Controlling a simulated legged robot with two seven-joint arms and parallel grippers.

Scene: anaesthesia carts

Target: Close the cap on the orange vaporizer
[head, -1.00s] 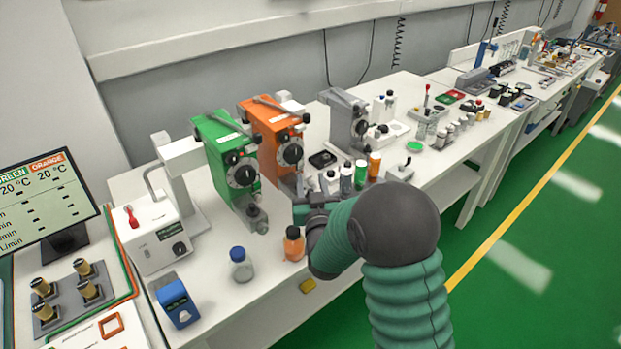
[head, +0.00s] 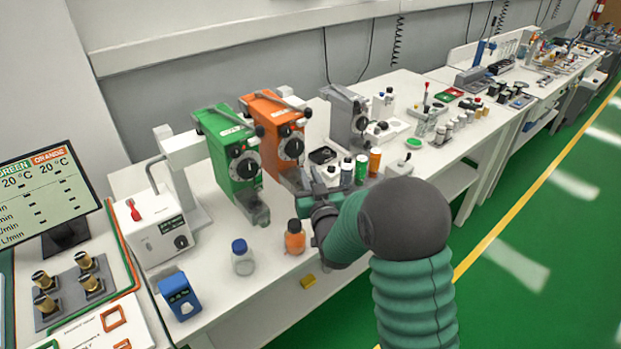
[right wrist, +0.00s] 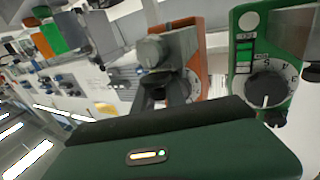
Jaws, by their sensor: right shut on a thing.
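The orange vaporizer (head: 274,118) stands on the bench between a green vaporizer (head: 226,150) and a grey one. Its front dial faces me. My right gripper (head: 316,183) is low in front of the orange vaporizer and hides its lower front. In the right wrist view, which looks upside down, the orange vaporizer (right wrist: 190,40) is behind a grey filler cap (right wrist: 155,52). Dark fingers (right wrist: 176,90) are close to the cap. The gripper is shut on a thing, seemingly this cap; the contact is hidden. My left gripper is out of view.
An orange bottle (head: 295,238) and a blue-capped clear bottle (head: 242,258) stand near the front edge, left of my right arm. Several small bottles and a green-capped vial (head: 361,169) stand behind the hand. A blue device (head: 179,296) is at front left.

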